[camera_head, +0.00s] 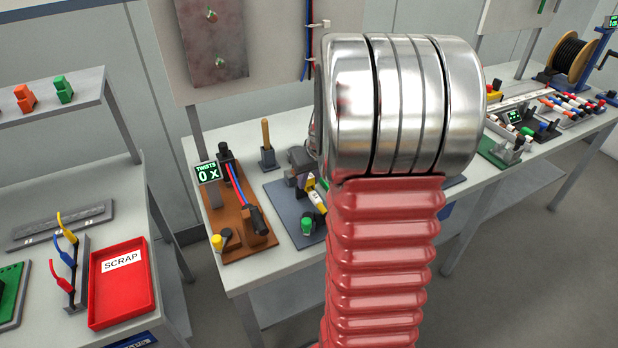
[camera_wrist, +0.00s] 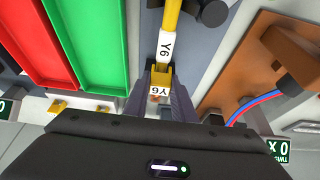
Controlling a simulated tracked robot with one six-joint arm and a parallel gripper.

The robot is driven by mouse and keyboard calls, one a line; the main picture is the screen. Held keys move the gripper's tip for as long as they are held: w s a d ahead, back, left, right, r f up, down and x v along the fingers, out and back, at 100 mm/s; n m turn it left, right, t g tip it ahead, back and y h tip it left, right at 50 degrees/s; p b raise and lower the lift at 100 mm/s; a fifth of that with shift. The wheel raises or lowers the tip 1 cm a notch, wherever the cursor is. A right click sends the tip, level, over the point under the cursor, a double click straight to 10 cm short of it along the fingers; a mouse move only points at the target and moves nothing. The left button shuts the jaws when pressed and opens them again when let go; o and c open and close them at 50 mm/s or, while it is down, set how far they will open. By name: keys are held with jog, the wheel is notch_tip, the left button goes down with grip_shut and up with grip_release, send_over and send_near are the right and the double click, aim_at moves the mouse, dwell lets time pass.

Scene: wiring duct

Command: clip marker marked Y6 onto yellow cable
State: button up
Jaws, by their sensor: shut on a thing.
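My gripper (camera_wrist: 160,90) is shut on a small yellow marker (camera_wrist: 160,73) with a white face reading Y6. Its grey fingers lie on either side of the marker. A yellow cable (camera_wrist: 172,16) runs down from the top of the wrist view, with a white Y6 label (camera_wrist: 165,47) on it. The marker is in line with the cable's labelled end in the picture; I cannot tell whether they touch. In the head view the cable (camera_head: 311,186) and white label (camera_head: 317,200) show beside my arm, which hides much of the area.
A red tray (camera_wrist: 72,40) and a green tray (camera_wrist: 112,80) lie left of the gripper in the wrist view. A brown board (camera_head: 236,240) holds a red and blue wire pair beside a TWISTS display (camera_head: 207,173). A red SCRAP tray (camera_head: 122,308) is on the left table.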

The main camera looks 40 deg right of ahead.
jog(key=shift+f, duration=0.5)
jog(key=o, duration=1.1)
jog(key=v, duration=1.4)
jog(key=shift+f, duration=0.1)
jog(key=s+a+n, duration=0.1)
jog(key=s+a, duration=0.2)
jog(key=a, duration=0.7)
jog(key=s+a+r+n+t, duration=0.1)
jog(key=s+a, duration=0.3)
jog(key=a, duration=0.6)
jog(key=s+a+n+y, duration=0.1)
jog(key=s+a, duration=0.3)
jog(key=a, duration=0.6)
jog(key=shift+s+a+r, duration=0.1)
jog(key=shift+a+r, duration=0.2)
jog(key=shift+r, duration=0.05)
